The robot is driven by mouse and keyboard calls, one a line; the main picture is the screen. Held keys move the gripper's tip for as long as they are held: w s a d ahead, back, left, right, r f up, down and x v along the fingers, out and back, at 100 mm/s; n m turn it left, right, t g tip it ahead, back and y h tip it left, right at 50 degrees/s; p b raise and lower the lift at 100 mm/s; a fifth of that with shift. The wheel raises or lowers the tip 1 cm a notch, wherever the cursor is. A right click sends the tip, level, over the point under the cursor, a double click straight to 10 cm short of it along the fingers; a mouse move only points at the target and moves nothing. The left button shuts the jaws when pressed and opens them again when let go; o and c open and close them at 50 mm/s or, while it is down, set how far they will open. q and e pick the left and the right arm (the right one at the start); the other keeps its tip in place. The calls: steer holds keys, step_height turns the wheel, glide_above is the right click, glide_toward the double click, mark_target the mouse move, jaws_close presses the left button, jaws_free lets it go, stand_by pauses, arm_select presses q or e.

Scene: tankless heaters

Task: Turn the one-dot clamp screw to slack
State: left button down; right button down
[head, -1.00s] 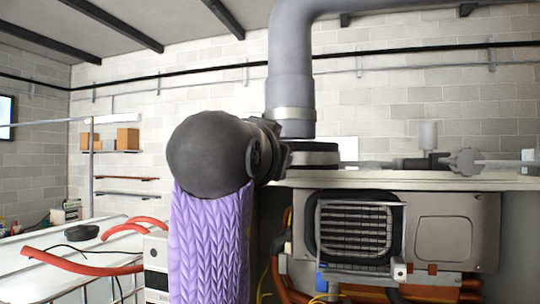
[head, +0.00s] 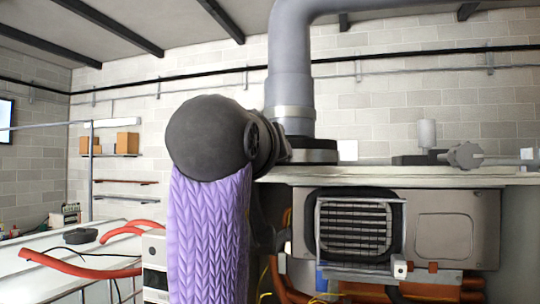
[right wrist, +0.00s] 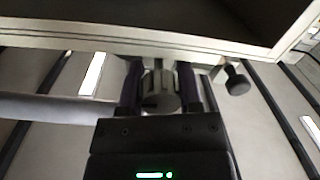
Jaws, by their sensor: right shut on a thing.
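In the right wrist view, my right gripper (right wrist: 160,92) is shut on a grey, roughly round clamp screw head (right wrist: 160,102) with a dark notch. The purple-lined fingers lie on both sides of it. No dot marking is readable, so I cannot tell by sight which screw this is. A second, dark knob (right wrist: 237,82) stands apart to the right, outside the fingers. In the head view, the opened heater (head: 445,230) stands at the right. A dark-jointed, purple-sleeved arm of mine covers its left side. Neither gripper's fingers show there.
A thick grey flue pipe (head: 290,75) rises from the heater top. A star-shaped grey knob (head: 465,156) sits on top at the right. A white table (head: 50,260) with red hoses (head: 80,266) stands at the left. A pale frame edge (right wrist: 140,40) runs close above the gripper.

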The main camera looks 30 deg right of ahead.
steer(key=shift+n, duration=0.4)
steer(key=shift+c, duration=1.4)
jaws_free()
